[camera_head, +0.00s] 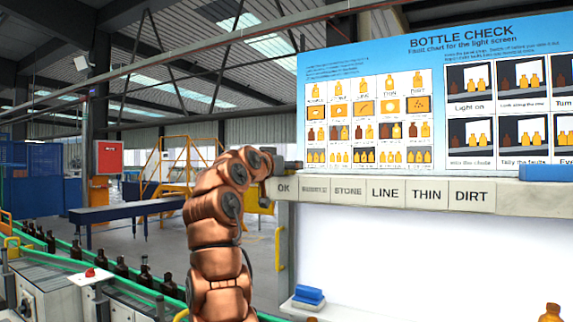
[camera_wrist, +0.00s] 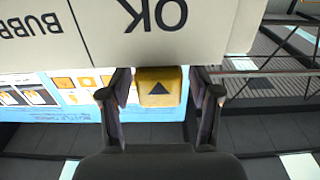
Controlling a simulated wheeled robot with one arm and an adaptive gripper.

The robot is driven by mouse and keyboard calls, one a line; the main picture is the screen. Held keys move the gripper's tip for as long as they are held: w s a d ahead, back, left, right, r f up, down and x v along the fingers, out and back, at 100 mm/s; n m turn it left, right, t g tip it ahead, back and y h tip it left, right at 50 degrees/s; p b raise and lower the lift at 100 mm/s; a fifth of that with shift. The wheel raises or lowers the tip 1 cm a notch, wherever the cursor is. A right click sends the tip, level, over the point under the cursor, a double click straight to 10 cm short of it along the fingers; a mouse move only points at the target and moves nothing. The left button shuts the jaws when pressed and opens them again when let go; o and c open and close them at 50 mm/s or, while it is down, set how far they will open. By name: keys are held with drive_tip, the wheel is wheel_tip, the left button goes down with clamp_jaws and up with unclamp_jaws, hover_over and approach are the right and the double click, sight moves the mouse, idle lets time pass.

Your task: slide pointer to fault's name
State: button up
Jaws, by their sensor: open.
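The pointer is a yellow block (camera_wrist: 158,92) with a black triangle, at the edge of the OK label in the wrist view; I cannot make it out in the head view. My gripper (camera_wrist: 160,84) is open, with one finger on each side of the pointer; contact cannot be told. In the head view my gripper (camera_head: 284,165) is at the left end of the name strip, by the OK label (camera_head: 285,188). To the right follow BUBBLE (camera_head: 314,189), STONE (camera_head: 348,191), LINE (camera_head: 385,193), THIN (camera_head: 427,195) and DIRT (camera_head: 471,197).
The fault chart (camera_head: 375,75) stands above the strip. A blue object (camera_head: 545,172) lies on the strip's right end. A bottle conveyor (camera_head: 65,263) runs at left.

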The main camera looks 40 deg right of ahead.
clamp_jaws()
idle(0.5)
